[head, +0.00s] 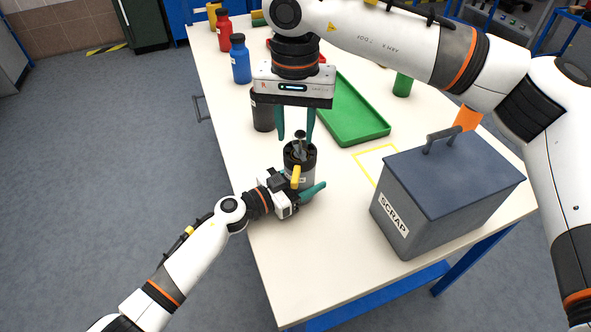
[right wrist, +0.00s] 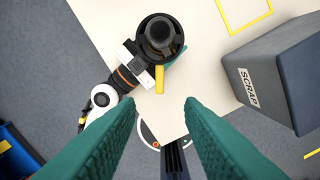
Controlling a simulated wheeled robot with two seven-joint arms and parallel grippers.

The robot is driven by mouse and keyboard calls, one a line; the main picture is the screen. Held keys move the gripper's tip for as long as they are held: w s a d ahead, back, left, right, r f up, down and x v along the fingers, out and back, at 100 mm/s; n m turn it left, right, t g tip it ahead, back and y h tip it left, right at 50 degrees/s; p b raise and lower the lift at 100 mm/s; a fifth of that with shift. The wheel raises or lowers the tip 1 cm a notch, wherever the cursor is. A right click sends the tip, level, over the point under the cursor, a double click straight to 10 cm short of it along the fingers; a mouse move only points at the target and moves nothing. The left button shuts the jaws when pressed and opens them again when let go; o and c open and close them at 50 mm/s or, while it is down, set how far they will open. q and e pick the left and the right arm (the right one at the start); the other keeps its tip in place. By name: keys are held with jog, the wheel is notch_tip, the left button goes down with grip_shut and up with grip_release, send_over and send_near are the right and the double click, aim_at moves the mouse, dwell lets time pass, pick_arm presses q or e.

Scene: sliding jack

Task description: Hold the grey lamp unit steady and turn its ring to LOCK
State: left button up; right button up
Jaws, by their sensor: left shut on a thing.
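The grey lamp unit (head: 307,175) stands upright near the table's left edge, with a dark ring (head: 299,152) at its top. The right wrist view shows the ring (right wrist: 160,37) from above, with a round knob-like piece in its middle. A yellow tab (head: 295,177) sticks out at the unit's near side. My left gripper (head: 304,192) is shut on the lamp unit low on its body; its teal finger shows at the side. My right gripper (head: 296,126) points down above the unit, open and empty, its teal fingers apart. I cannot read any LOCK mark.
A grey SCRAP box (head: 403,225) with a handled lid stands to the right. A dark cylinder (head: 263,115), a blue bottle (head: 240,62) and a red bottle (head: 224,32) stand behind along the left edge. A green tray (head: 352,113) lies behind, near a yellow outline (head: 375,155).

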aim_at(296, 177)
notch_tip(296, 177, down, 11)
jog(key=shift+f, duration=0.15)
dwell(0.4)
grip_shut()
